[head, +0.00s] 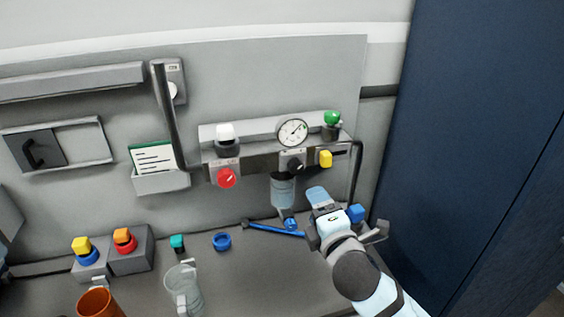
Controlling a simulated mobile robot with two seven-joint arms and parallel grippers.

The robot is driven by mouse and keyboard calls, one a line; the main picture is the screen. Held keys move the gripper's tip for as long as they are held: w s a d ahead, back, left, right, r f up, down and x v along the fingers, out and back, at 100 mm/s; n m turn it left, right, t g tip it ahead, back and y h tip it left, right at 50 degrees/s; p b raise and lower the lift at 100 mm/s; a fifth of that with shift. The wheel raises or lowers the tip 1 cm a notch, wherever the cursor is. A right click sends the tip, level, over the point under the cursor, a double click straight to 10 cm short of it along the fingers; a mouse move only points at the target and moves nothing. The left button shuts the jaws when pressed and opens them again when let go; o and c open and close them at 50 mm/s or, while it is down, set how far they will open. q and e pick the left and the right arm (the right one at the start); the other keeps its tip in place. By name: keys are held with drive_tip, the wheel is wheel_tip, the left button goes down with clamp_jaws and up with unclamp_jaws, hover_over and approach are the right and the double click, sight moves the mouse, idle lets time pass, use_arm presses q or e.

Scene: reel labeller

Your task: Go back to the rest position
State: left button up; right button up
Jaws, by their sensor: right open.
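My right gripper (338,208) is in the head view at the lower right, in front of the wall panel and over the right part of the bench. Its arm comes in from the bottom right. It is open, and I see nothing held in it. A light blue piece (317,196) and a blue block (355,213) show close by its jaws; I cannot tell whether they touch it. My left gripper is not in view.
A regulator panel with a gauge (292,131), red knob (226,177) and clear bowl (283,190) is behind. A blue wrench-like tool (272,229) lies left of the gripper. A clear jug (183,287) and orange cup (99,303) stand in front. A dark blue cabinet (470,140) rises at right.

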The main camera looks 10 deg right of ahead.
drive_tip(key=s+f+m+g+y, duration=0.1)
drive_tip(key=s+f+m, duration=0.4)
drive_tip(key=f, duration=0.5)
drive_tip(key=s+f+m+g, duration=0.3)
drive_tip(key=s+f+m, duration=0.3)
drive_tip(key=s+f, duration=0.3)
drive_tip(key=s+f+m+g+y+p, duration=0.1)
drive_tip(key=s+f+m+g, duration=0.2)
drive_tip(key=f, duration=0.9)
drive_tip(key=s+m, duration=0.3)
drive_tip(key=s, duration=0.1)
drive_tip(key=shift+f+y, duration=0.2)
drive_tip(key=shift+y, duration=0.1)
idle(0.9)
